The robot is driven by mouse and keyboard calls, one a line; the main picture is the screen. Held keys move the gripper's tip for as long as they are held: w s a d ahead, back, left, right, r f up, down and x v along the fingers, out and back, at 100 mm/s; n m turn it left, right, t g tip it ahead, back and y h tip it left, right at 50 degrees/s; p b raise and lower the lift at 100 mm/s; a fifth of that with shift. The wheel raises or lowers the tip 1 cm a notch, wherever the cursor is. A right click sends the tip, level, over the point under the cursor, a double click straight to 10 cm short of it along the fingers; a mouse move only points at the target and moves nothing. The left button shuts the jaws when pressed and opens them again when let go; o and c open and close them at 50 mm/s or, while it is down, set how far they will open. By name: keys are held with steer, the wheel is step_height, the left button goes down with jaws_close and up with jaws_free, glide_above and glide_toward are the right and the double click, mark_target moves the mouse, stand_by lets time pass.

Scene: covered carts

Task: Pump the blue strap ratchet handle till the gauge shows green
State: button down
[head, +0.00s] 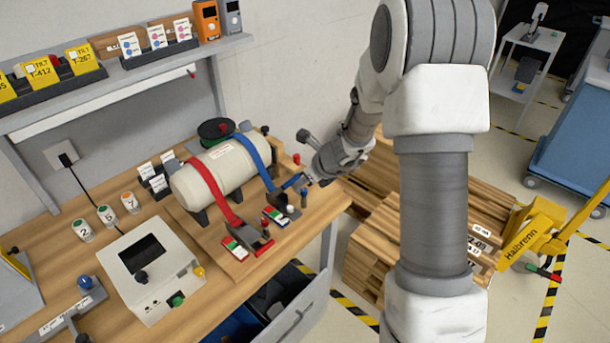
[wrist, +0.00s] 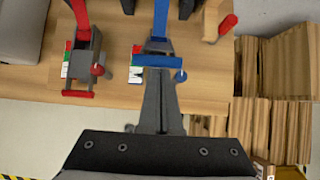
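The blue strap (head: 255,158) runs over a cream tank (head: 228,165) to a dark ratchet. Its blue handle (head: 294,181) sticks up towards my gripper (head: 308,180). In the wrist view the blue handle (wrist: 158,61) lies crosswise at the tips of my gripper (wrist: 160,72). The fingers look close together there, but I cannot tell whether they grip the bar. The gauge (head: 274,216), a small plate with green, white and red parts, sits beside the blue ratchet. It also shows in the wrist view (wrist: 136,66), partly hidden; its reading is too small to make out.
A red strap (head: 207,183) with its own ratchet and red handle (head: 263,248) is left of the blue one. A similar gauge plate (head: 235,249) is beside it. A grey box (head: 152,270) stands on the bench. Wooden pallets (head: 385,245) lie right of the bench.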

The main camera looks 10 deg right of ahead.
steer(key=shift+w+a+r+p, duration=0.45)
steer(key=shift+w+r+p, duration=0.15)
steer(key=shift+p, duration=0.55)
